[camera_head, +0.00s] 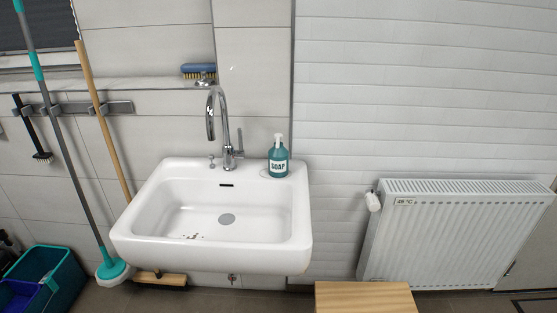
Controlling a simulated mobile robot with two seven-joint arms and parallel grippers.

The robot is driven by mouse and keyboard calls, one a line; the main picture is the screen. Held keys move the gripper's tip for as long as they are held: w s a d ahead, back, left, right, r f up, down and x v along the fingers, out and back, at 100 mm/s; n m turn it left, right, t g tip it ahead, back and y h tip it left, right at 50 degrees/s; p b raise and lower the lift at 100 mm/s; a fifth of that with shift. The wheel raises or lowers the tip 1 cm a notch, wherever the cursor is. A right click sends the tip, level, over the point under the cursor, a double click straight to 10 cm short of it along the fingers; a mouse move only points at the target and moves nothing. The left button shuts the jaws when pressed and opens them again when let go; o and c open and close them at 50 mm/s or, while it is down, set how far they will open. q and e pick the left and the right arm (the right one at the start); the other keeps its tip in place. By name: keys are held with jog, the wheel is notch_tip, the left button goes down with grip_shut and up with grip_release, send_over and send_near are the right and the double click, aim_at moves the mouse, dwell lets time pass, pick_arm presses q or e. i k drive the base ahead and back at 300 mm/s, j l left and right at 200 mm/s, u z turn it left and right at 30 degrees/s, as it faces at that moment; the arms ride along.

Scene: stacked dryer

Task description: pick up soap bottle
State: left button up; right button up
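The soap bottle (278,161) is teal with a white pump top and a white label reading "SOAP". It stands upright on the back right corner of the white sink (299,205), to the right of the chrome faucet (227,135). Nothing covers it in the head view. Neither of my grippers shows in this view.
A white radiator (450,235) stands at the right, with a wooden surface (365,298) low in front. A blue brush (198,69) lies on the ledge above the sink. Mop and broom handles lean at the left, near a teal bucket (62,275).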

aim_at(277, 158)
jog(key=i+j, duration=0.15)
jog(key=j, duration=0.25)
jog(key=i+j, duration=0.1)
jog(key=j, duration=0.25)
jog(key=i+j, duration=0.15)
jog(key=j, duration=0.25)
jog(key=j+z, duration=0.1)
jog(key=z, duration=0.35)
jog(key=j+z, duration=0.15)
jog(key=z, duration=0.3)
jog(key=j+z, duration=0.1)
jog(key=z, duration=0.35)
